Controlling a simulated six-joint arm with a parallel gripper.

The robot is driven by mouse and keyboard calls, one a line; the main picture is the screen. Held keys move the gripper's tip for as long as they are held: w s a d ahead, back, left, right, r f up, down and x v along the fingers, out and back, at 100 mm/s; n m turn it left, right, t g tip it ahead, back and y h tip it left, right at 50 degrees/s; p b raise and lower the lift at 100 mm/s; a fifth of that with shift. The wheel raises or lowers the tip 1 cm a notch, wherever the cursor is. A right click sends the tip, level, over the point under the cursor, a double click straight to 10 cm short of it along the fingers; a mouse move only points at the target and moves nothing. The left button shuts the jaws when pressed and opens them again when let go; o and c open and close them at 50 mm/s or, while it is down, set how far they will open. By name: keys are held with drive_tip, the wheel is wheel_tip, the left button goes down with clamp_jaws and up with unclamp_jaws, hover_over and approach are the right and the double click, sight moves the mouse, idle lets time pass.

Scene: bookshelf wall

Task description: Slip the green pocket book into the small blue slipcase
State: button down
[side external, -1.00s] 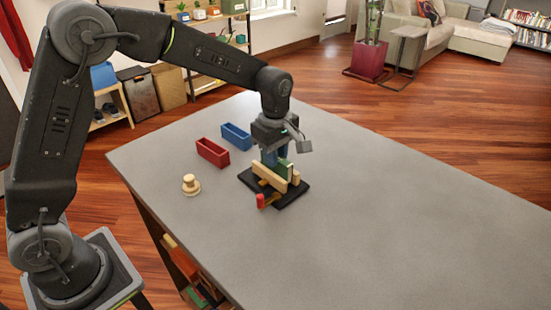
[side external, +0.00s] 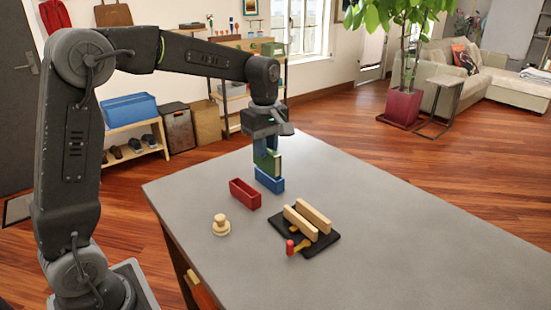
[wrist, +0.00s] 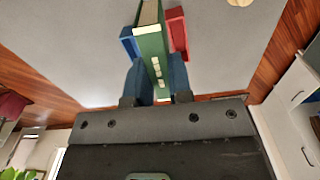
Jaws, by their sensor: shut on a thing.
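The green pocket book (side external: 268,161) is held upright in my gripper (side external: 265,147). It stands right over the small blue slipcase (side external: 269,181), and its lower edge is at the slipcase's top; I cannot tell whether it is inside. In the wrist view my gripper (wrist: 156,80) is shut on the green book (wrist: 150,45), one finger on each side. The blue slipcase (wrist: 129,43) shows left of the book there, mostly hidden behind it.
A red slipcase (side external: 245,194) stands close to the blue one. A black stand with two wooden bars (side external: 314,216) and a red-knobbed handle (side external: 290,247) is nearer the front. A round wooden piece (side external: 221,226) stands at left. The table's right side is clear.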

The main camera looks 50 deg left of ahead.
drive_tip(key=w+a+f, duration=0.3)
drive_tip(key=w+a, duration=0.4)
drive_tip(key=a, duration=0.1)
drive_tip(key=shift+a, duration=0.15)
drive_tip(key=shift+f, duration=1.85)
drive_tip(key=shift+f, duration=0.15)
drive_tip(key=shift+f, duration=0.75)
drive_tip(key=shift+f, duration=0.7)
drive_tip(key=shift+f, duration=0.75)
drive_tip(key=shift+f, duration=0.2)
